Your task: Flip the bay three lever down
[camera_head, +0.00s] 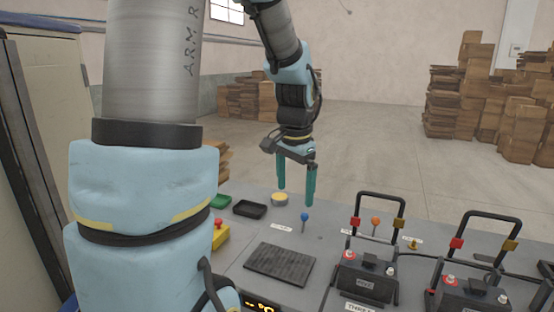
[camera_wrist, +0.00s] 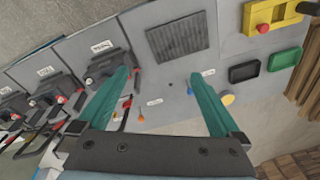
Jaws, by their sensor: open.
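An orange-knobbed lever (camera_head: 376,222) stands on the grey bench behind the battery (camera_head: 365,272) whose front label seems to read THREE. Its stem looks upright. In the wrist view its orange knob (camera_wrist: 141,118) is right of the left finger. A blue-knobbed lever (camera_head: 304,216) stands to its left, behind an empty dark pad (camera_head: 280,264); it also shows in the wrist view (camera_wrist: 190,91). My gripper (camera_head: 295,195) is open and empty, pointing down above the back of the bench. In the head view it is left of the orange knob, closer to the blue one.
The battery's raised black handle (camera_head: 379,196) frames the orange lever in the head view. Another battery (camera_head: 470,293) stands to the right. A black tray (camera_head: 249,209), green tray (camera_head: 220,201), yellow disc (camera_head: 280,199) and red button on a yellow box (camera_head: 219,233) are at left.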

